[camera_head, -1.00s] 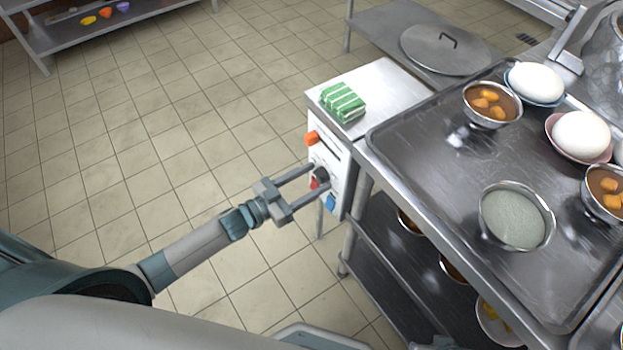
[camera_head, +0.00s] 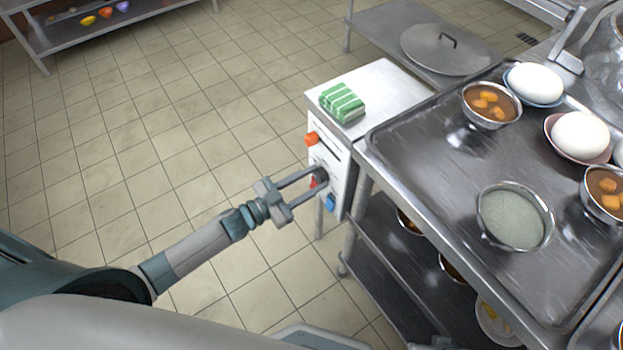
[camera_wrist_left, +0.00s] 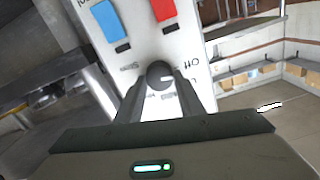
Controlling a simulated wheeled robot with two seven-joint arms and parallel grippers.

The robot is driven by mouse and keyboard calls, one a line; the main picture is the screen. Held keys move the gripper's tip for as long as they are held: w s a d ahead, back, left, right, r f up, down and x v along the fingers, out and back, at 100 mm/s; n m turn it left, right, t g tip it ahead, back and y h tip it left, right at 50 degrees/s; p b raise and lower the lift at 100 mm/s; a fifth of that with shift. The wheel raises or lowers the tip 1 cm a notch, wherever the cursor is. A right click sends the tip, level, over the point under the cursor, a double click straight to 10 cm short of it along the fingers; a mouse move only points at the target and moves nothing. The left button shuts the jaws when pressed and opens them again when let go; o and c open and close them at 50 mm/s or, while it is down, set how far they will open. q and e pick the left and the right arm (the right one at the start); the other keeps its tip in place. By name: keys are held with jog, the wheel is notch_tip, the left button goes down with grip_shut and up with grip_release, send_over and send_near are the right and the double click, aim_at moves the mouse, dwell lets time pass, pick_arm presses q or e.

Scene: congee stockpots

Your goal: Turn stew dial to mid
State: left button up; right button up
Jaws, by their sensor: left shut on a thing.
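The dark round dial (camera_wrist_left: 158,72) sits on the white front panel of a control box (camera_head: 341,181), with a small light mark on its face. Lettering surrounds it but is only partly readable, and the dial's exact setting cannot be told. My left gripper (camera_head: 318,178) reaches the panel from the left and is shut on the dial. In the left wrist view, its two fingertips (camera_wrist_left: 159,82) press against the dial's sides. A red tab (camera_wrist_left: 165,9) and a blue tab (camera_wrist_left: 108,20) are on the same panel. My right gripper is not in view.
An orange knob (camera_head: 311,139) is on the panel above the dial. A green striped cloth (camera_head: 342,103) lies on the box top. A metal tray (camera_head: 415,140) with several bowls stands close on the right. Open tiled floor lies to the left.

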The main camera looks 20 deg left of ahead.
pick_arm(q)
jog(key=m, duration=0.2)
jog(key=shift+m, duration=0.3)
jog(key=m, duration=0.2)
jog(key=shift+s+d+m, duration=0.1)
jog(key=shift+m, duration=0.3)
jog(key=shift+f+m, duration=0.1)
jog(key=shift+m, duration=0.8)
jog(key=m, duration=0.2)
jog(key=shift+f+m+b, duration=0.1)
jog(key=shift+m+b, duration=0.2)
jog(key=shift+b, duration=0.05)
jog(key=m, duration=0.2)
jog(key=shift+d+m+b, duration=0.1)
jog(key=shift+m+b, duration=0.2)
jog(key=shift+b, duration=0.05)
jog(key=shift+m+b, duration=0.4)
jog(key=shift+m, duration=1.1)
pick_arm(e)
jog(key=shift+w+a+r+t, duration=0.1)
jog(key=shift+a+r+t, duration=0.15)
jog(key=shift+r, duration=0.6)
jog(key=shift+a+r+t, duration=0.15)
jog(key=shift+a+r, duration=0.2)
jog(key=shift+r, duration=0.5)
